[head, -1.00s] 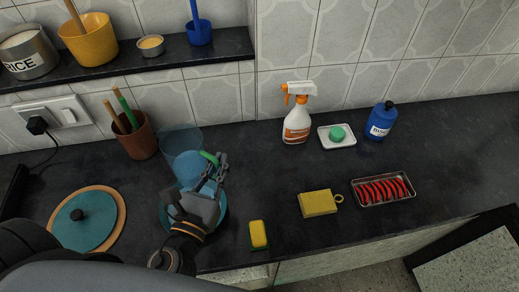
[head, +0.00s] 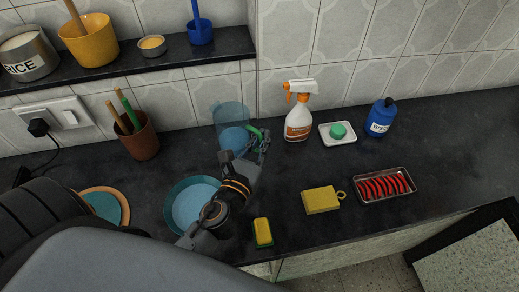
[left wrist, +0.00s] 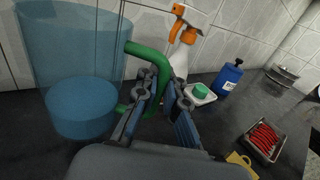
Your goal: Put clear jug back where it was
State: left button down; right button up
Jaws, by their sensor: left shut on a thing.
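The clear jug (head: 230,117), bluish with a green handle (head: 253,134), stands upright near the tiled wall, left of the spray bottle. My left gripper (head: 257,146) is shut on the green handle, at the jug's right side. In the left wrist view the jug (left wrist: 72,65) fills the left, with a bluer lower part, and the handle sits between the fingers of my gripper (left wrist: 165,92). I cannot tell whether the jug's base touches the counter. My right gripper is not in view.
A blue round dish (head: 183,205) lies partly under my left arm. A brown pot (head: 140,140) stands left of the jug, the spray bottle (head: 298,118) right of it. A yellow sponge (head: 262,231) is near the front edge. Counter between pot and jug is clear.

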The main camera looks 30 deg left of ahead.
pick_arm(q)
jog(key=shift+w+a+f+b, duration=0.3)
jog(key=shift+w+f, duration=0.1)
jog(key=shift+f, duration=0.2)
jog(key=shift+w+a+f+b, duration=0.2)
jog(key=shift+w+f+b, duration=0.15)
jog(key=shift+f, duration=0.25)
jog(key=f+b, duration=0.3)
jog(key=shift+w+a+f, duration=0.1)
jog(key=shift+w+f, duration=0.05)
jog(key=shift+w, duration=0.05)
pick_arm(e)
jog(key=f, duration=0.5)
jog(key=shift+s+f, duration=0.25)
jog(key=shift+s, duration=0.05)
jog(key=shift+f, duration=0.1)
pick_arm(q)
jog(key=c, duration=1.9)
grip_release()
jog(key=shift+f+b, duration=0.15)
jog(key=shift+b, duration=0.15)
jog(key=o, duration=0.5)
jog(key=shift+c, duration=0.2)
